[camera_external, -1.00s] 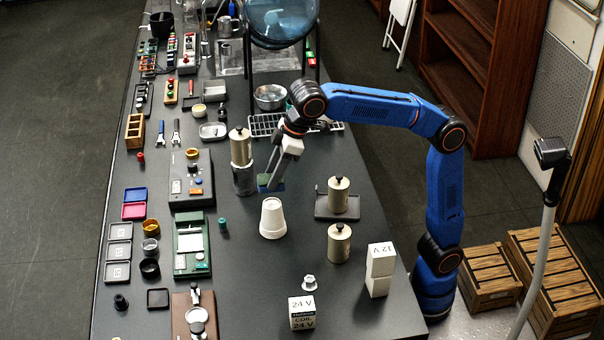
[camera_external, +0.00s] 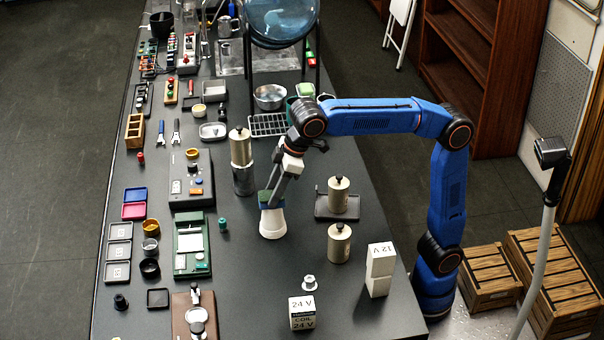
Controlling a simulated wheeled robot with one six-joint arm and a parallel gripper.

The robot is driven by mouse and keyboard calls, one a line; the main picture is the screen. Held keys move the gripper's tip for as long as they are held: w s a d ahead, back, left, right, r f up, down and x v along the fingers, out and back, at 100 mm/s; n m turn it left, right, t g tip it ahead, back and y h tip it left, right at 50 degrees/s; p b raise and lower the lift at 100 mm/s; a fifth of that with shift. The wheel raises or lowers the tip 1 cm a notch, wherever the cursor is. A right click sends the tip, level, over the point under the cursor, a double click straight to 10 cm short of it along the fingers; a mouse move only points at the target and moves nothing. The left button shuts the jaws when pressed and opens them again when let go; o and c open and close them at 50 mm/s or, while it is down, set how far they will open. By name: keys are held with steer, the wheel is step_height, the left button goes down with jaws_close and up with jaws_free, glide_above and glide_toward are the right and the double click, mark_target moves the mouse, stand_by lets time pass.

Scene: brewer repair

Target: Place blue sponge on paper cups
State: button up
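My gripper (camera_external: 272,195) points down at the sponge from the upper right. Its fingers are shut on the sponge, with the tips partly hidden against it.
A metal canister with a beige top (camera_external: 241,165) stands behind and left of the cups. Beige cylinders (camera_external: 339,243) and a dark tray (camera_external: 322,206) are to the right. A green device (camera_external: 190,246) is at left.

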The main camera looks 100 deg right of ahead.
steer(key=shift+o, duration=1.2)
steer(key=shift+r, duration=0.15)
steer(key=v, duration=1.2)
steer(key=shift+d, duration=0.1)
